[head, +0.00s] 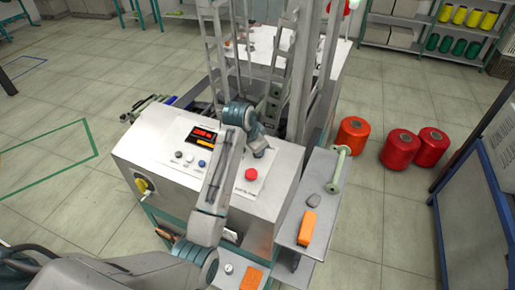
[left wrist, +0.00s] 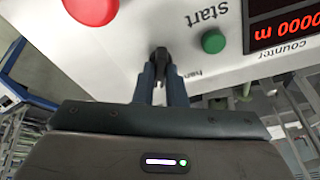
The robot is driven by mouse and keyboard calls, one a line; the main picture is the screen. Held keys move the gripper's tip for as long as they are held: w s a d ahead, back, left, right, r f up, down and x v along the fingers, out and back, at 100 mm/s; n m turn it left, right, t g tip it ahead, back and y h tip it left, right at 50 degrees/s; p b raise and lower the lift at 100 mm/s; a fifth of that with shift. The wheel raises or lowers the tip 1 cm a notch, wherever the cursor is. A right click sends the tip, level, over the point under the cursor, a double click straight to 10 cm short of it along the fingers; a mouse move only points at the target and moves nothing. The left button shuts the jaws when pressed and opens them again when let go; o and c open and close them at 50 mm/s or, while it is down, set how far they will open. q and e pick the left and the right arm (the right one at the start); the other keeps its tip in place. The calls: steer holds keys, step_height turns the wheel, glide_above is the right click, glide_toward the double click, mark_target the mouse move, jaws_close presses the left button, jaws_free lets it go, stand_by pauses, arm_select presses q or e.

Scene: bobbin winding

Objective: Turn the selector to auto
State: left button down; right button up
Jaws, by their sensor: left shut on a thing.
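The selector (left wrist: 161,57) is a small black knob on the white control panel (left wrist: 120,70). My left gripper (left wrist: 161,78) is shut on it, with the two dark fingers on either side of the knob. A label beginning "han" is partly visible beside it; the rest is covered, and I cannot tell which way the knob points. In the head view my left gripper (head: 260,150) reaches down onto the panel, and the selector is hidden under it. My right gripper is not in view.
A red mushroom button (head: 251,174) and a green Start button (left wrist: 214,41) flank the selector. A red-digit counter (head: 202,136) is on the same panel. A side shelf (head: 292,230) holds an orange box (head: 307,228). Orange-red spools (head: 352,134) stand on the floor.

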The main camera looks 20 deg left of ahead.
arm_select(q)
steer(key=shift+r, duration=0.1)
steer(key=shift+m, duration=0.3)
steer(key=c, duration=1.5)
jaws_free()
steer(key=shift+s+a+r+b, duration=0.1)
steer(key=shift+s+r+b, duration=0.05)
steer(key=shift+r+b, duration=0.3)
steer(key=b+v, duration=0.2)
steer(key=v, duration=0.4)
steer(key=shift+s+r, duration=0.15)
steer(key=shift+r, duration=0.05)
